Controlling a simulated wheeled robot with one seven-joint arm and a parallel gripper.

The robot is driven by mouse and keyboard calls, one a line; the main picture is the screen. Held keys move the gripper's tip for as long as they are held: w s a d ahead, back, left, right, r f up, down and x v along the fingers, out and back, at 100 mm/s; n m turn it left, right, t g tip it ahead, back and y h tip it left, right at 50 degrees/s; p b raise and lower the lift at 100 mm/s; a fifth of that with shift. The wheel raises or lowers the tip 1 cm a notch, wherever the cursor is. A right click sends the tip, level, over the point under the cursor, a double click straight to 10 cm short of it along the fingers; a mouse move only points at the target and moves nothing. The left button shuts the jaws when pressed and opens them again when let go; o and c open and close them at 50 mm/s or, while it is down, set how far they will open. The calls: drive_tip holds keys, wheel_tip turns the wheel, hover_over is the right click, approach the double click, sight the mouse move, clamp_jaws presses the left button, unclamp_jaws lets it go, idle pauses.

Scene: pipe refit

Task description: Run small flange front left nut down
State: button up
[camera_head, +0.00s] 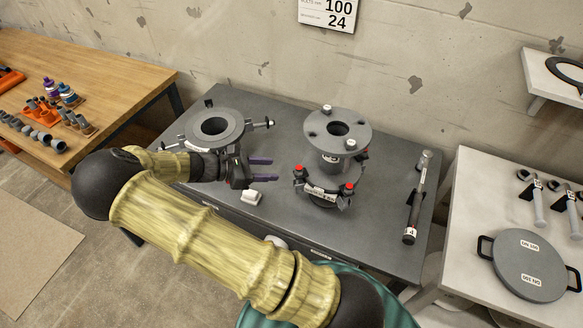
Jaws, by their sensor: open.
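Two grey flanged pipe pieces stand on the dark grey bench (390,170). The right one has a round top flange (357,122) with a small bore and light hex heads or nuts at its back (327,109) and front (351,143). Lower down, it has a collar (321,194) with red-topped parts at left (299,172) and right (349,187). The left one has a wider ring flange (203,138) with side bolts. I cannot tell which is the small flange or its front left nut. My gripper (264,171), with purple fingertips, is open and empty between the two pieces, apart from both.
A hammer-like tool (417,195) lies at the bench's right. A small white block (252,198) sits below my gripper. A wooden table (90,75) with sockets and bottles is at left. A right-hand table holds tools and a round plate (528,265). My arm crosses the bench's front left.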

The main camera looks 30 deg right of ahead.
sight(297, 170)
drive_tip(key=p+x, duration=0.1)
drive_tip(key=x, duration=0.7)
drive_tip(key=shift+d+f, duration=0.1)
drive_tip(key=shift+d, duration=0.05)
clamp_jaws()
